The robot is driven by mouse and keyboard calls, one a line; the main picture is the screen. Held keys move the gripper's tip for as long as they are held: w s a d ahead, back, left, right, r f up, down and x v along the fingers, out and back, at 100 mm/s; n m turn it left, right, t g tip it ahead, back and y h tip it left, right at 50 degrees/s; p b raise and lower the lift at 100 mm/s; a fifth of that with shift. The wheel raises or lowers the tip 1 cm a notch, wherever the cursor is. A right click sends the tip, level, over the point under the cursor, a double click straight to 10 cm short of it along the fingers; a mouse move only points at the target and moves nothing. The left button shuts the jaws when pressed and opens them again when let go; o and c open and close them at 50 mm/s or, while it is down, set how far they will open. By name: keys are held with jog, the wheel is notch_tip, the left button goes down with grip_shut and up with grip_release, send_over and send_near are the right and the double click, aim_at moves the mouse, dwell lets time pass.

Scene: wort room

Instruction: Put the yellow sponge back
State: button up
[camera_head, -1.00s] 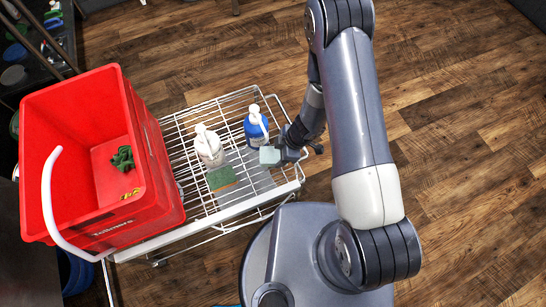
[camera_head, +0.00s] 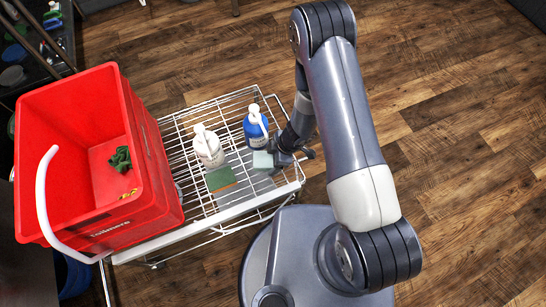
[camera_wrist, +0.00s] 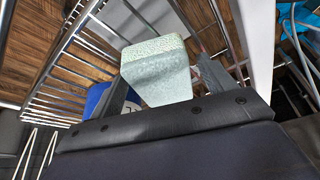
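My gripper (camera_head: 272,157) is shut on a pale mint-coloured sponge-like block (camera_head: 263,160), over the right part of a white wire rack (camera_head: 232,212). In the wrist view the block (camera_wrist: 157,75) sits between the two fingers, its speckled face showing. No plainly yellow sponge shows. A green sponge (camera_head: 220,179) with a thin orange-brown edge lies on the rack, left of the held block and apart from it. I cannot tell whether the held block touches the rack.
A white pump bottle (camera_head: 208,150) and a blue bottle (camera_head: 255,130) stand behind the sponges, the blue one close to my gripper. A red crate (camera_head: 160,190) with a dark green cloth (camera_head: 121,159) inside stands at left. Wooden floor at right is clear.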

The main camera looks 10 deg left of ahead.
jog(key=shift+r, duration=0.1)
jog(key=p+v, duration=0.4)
jog(key=v, duration=0.8)
jog(key=shift+p, duration=0.4)
jog(key=shift+c, duration=0.3)
